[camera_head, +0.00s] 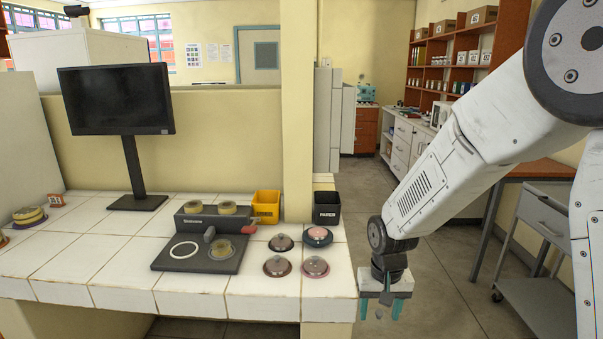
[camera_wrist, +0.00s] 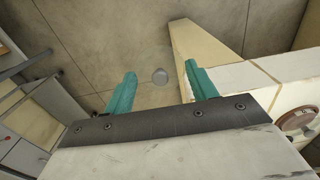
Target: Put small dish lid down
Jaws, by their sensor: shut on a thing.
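My gripper (camera_head: 380,310) hangs with its teal fingers pointing down, just past the right end of the white tiled counter (camera_head: 190,305). In the wrist view its fingers (camera_wrist: 160,77) are apart, with a small, pale, see-through round piece (camera_wrist: 160,76) between them. I take this for the small dish lid, held in the jaws; its outline is faint. In the head view I cannot make out the lid. Several covered round dishes sit on the counter left of my gripper, among them a near pinkish one (camera_head: 315,267) and a back one with a dark blue rim (camera_head: 318,236).
A dark device (camera_head: 205,252) with a white ring and a yellowish dish stands left of the dishes. A yellow bin (camera_head: 266,206) and a black bin (camera_head: 326,208) stand behind. A monitor (camera_head: 117,100) is at the left. Open floor lies right of the counter; a grey cart (camera_head: 540,290) stands farther right.

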